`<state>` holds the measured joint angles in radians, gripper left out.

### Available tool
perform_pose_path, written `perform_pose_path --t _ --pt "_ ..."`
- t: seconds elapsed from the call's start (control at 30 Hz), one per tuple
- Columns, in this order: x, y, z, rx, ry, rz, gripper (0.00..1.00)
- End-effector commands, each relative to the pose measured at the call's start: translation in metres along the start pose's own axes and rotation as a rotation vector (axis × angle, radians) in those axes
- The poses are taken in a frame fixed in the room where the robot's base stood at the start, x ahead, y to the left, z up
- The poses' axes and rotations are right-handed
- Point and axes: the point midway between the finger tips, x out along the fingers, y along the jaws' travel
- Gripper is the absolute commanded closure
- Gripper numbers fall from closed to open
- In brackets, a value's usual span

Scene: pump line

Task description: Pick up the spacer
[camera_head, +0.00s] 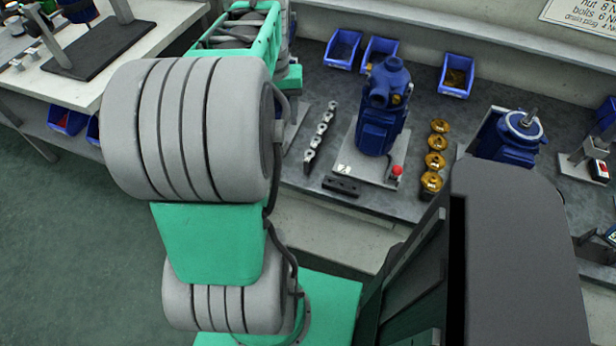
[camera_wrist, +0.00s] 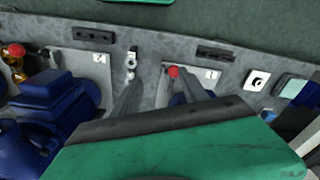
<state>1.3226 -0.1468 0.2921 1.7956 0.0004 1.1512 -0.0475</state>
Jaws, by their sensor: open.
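I cannot tell for certain which part is the spacer. In the head view, several small silver parts (camera_head: 321,130) stand in a row on a dark strip left of the blue pump. In the wrist view, a small silver part (camera_wrist: 131,62) shows between two light plates, just beyond the left fingertip. A white square piece with a dark ring (camera_wrist: 257,80) lies farther right. My gripper (camera_wrist: 158,74) is open over the bench, its two grey fingers apart, with nothing visible held. In the head view the gripper is hidden behind my arm.
The blue pump (camera_head: 382,110) stands on a plate with a red knob (camera_head: 397,170). A black block (camera_head: 341,186) lies before it. Several brass parts (camera_head: 435,160) line its right side, then a blue motor (camera_head: 508,137). Blue bins (camera_head: 342,48) stand at the back.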

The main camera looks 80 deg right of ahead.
Motion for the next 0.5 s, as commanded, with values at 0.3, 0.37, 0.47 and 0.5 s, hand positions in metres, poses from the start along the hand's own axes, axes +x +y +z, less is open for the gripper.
perform_pose_path --t 0.3,0.37,0.47,0.5 --pt "0.059 0.078 0.001 0.18 -0.054 0.001 0.48" --pt "0.067 0.077 0.001 0.179 -0.054 0.001 0.48" --pt "0.081 0.075 0.003 0.178 -0.053 0.001 0.48" --pt "0.089 0.074 0.004 0.178 -0.055 0.001 0.48"
